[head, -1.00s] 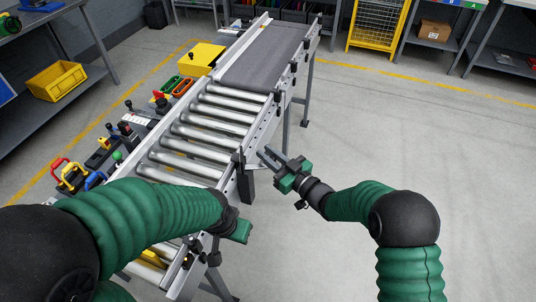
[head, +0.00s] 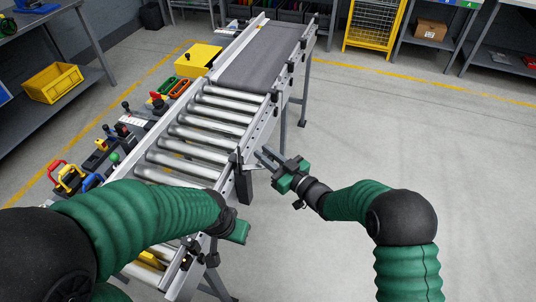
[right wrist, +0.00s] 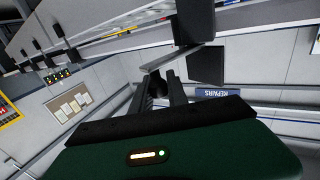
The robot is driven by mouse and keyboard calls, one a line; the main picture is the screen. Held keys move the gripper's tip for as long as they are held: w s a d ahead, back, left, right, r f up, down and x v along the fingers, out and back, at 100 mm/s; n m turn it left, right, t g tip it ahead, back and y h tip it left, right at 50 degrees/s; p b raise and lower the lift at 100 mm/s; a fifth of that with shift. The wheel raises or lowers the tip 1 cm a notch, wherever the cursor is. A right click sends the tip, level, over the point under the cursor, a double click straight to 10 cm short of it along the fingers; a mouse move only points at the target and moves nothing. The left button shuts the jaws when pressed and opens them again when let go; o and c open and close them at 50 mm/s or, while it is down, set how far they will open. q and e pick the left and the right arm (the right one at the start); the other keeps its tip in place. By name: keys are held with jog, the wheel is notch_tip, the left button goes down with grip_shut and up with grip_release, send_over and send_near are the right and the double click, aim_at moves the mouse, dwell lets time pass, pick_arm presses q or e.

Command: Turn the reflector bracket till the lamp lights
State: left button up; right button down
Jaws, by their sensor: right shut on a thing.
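The reflector bracket (right wrist: 178,59) shows in the right wrist view as a thin grey metal plate beside two black blocks at the conveyor rail. In the head view a dark upright piece (head: 244,183) hangs at the conveyor's right side rail. My right gripper (head: 261,156) reaches this spot from the right, its fingers shut on the bracket. In the right wrist view its fingers (right wrist: 164,88) meet the plate's underside; the exact contact is dark. My left gripper (head: 238,231) is low by the near end of the conveyor, its fingers hidden. I cannot make out the lamp.
The roller conveyor (head: 200,133) runs away from me to a grey belt (head: 262,58). Levers and coloured handles (head: 68,178) line its left side. A yellow box (head: 198,60) stands by the far left rail. The floor to the right is clear.

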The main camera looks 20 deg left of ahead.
jog(key=shift+s+a+f, duration=0.2)
jog(key=shift+s+a, duration=0.2)
jog(key=shift+s, duration=0.05)
jog(key=c, duration=1.6)
grip_release()
jog(key=shift+o, duration=1)
jog(key=shift+a, duration=0.1)
jog(key=shift+o, duration=0.5)
jog(key=shift+w+a, duration=0.2)
jog(key=shift+a, duration=0.05)
jog(key=v, duration=1.6)
jog(key=shift+d, duration=0.4)
